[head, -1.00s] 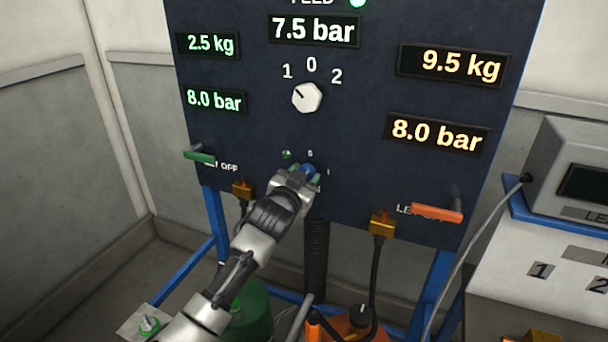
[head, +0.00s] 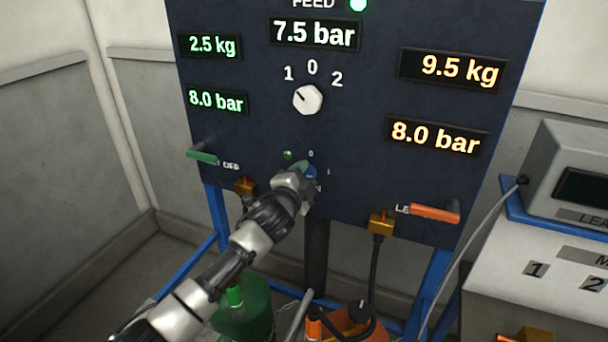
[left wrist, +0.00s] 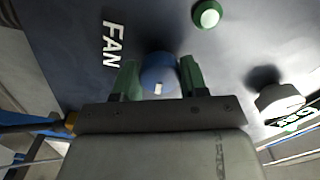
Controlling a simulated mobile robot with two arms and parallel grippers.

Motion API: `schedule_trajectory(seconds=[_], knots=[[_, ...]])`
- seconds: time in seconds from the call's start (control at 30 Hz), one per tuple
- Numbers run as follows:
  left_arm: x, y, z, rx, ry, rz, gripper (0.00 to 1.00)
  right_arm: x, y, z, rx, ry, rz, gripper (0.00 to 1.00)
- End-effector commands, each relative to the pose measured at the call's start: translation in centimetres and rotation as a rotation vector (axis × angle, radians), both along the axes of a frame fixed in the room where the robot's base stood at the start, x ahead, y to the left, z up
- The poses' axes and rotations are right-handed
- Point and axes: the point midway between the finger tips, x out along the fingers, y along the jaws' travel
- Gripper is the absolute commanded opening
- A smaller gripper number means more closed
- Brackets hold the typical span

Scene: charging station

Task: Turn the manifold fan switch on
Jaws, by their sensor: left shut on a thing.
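The fan switch is a round blue knob (left wrist: 158,70) with a small white mark, on the dark panel beside the word FAN in the left wrist view. My left gripper (left wrist: 159,80) has its two green fingers on either side of the knob and is shut on it. In the head view the left gripper (head: 303,174) is at the lower middle of the panel and hides much of the blue knob (head: 311,171). The switch's labels are partly covered, so its setting cannot be read. My right gripper is not in view.
A green lamp (left wrist: 207,14) is near the knob. Above is a white selector knob (head: 307,100). A green lever (head: 203,157) is at the panel's left and an orange lever (head: 435,213) at its right. A green cylinder (head: 246,312) stands below.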

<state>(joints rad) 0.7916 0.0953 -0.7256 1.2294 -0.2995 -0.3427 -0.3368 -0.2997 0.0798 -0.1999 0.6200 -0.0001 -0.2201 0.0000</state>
Motion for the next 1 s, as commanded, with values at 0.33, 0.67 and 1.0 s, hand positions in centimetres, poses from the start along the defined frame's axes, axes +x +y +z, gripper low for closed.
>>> schedule_trajectory(seconds=[0.33,0.67,1.0], knots=[[-0.01,-0.01,0.02,0.123,-0.051,0.000,0.20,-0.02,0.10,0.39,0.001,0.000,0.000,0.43],[-0.02,-0.02,-0.04,0.145,-0.059,0.000,0.20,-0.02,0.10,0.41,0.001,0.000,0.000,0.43],[-0.02,-0.01,-0.05,0.144,-0.058,0.000,0.63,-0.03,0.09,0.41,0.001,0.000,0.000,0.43]])
